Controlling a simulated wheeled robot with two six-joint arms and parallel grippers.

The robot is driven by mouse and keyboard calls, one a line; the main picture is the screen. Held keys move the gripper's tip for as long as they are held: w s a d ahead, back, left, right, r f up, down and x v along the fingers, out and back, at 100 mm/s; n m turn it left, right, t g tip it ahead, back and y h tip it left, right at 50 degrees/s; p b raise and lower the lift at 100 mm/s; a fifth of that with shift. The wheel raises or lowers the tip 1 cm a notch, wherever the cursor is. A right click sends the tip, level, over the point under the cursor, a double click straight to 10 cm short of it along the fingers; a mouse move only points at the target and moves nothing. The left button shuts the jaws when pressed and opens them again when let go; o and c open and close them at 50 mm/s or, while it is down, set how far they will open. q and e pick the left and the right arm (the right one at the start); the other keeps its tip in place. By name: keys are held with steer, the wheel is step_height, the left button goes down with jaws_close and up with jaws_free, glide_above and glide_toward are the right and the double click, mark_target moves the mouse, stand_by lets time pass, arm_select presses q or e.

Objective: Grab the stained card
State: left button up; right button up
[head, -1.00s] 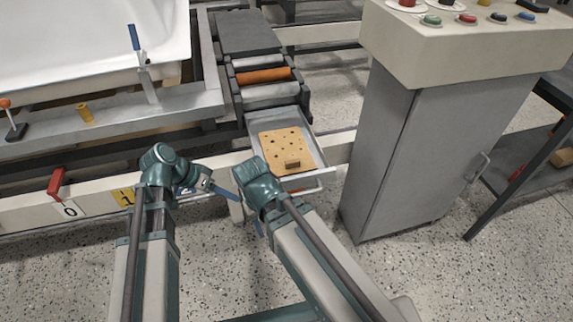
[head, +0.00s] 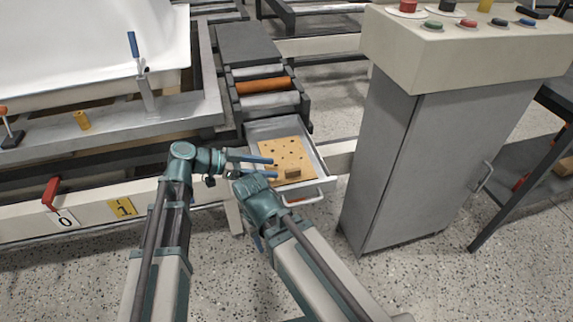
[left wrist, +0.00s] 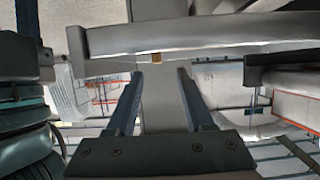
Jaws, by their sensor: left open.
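The card (head: 282,152) is a tan sheet with several dark spots or holes and a brown patch or small block near its front edge. It lies in the open grey drawer (head: 319,162). My left gripper (head: 272,168) is open and empty, its blue fingers pointing right over the drawer's left front area, overlapping the card's edge in the picture. I cannot tell if they touch it. In the left wrist view the two fingers (left wrist: 160,75) stand apart below a grey bar. My right gripper (head: 259,241) is mostly hidden behind its own arm, left of the drawer handle.
A tall grey cabinet (head: 400,160) with a button panel stands right of the drawer. Rollers (head: 263,86) lie behind it. A white tub (head: 80,45) rests on a frame at left. A red lever (head: 50,193) sits on the front beam. Speckled floor is free in front.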

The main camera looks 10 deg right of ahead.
mark_target(288, 171)
arm_select(q)
steer(key=shift+b+x, duration=0.3)
steer(key=shift+x, duration=1.2)
steer(key=x, duration=0.1)
steer(key=b+x, duration=0.1)
steer(key=x, duration=0.2)
steer(key=shift+s+d+f+b, duration=0.1)
steer(key=shift+s+d+b, duration=0.15)
steer(key=shift+b, duration=0.15)
steer(key=shift+d+f, duration=0.1)
steer(key=shift+d, duration=0.3)
jaws_close()
